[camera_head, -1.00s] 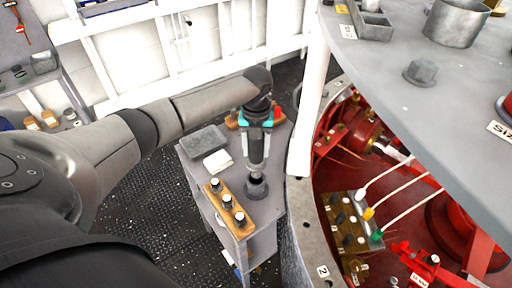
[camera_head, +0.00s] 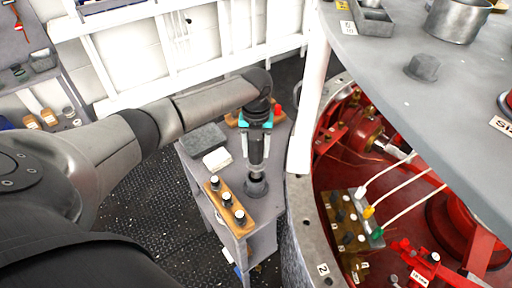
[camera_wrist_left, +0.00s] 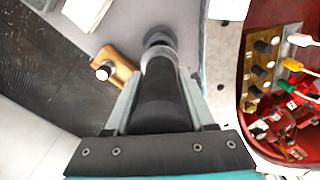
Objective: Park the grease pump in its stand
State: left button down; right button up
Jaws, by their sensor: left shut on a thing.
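My left gripper (camera_head: 257,158) reaches down over the small grey cart and is shut on the grease pump. The pump (camera_wrist_left: 163,108) is a dark cylinder between the fingers in the left wrist view, with a pale ring at its far end. In the head view the fingers hide most of it. The stand (camera_head: 256,188) is a round dark grey cup on the cart top, directly below the gripper. It also shows just beyond the pump in the left wrist view (camera_wrist_left: 157,38). The pump's lower end lines up with the cup; I cannot tell how deep it sits.
A wooden block with several dark pegs (camera_head: 227,204) lies left of the stand on the cart (camera_head: 272,205). A white cloth-like piece (camera_head: 217,159) and a grey box (camera_head: 204,139) are behind it. The red machine pit (camera_head: 400,200) and its rim (camera_head: 304,222) are close on the right.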

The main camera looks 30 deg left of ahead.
aim_at(256, 163)
pick_arm(q)
jog(key=shift+f+b, duration=1.85)
jog(key=shift+f, duration=1.2)
jog(key=shift+c, duration=0.8)
grip_release()
notch_tip(256, 163, up, 15)
jog(key=shift+r+p, duration=0.15)
jog(key=shift+p, duration=0.4)
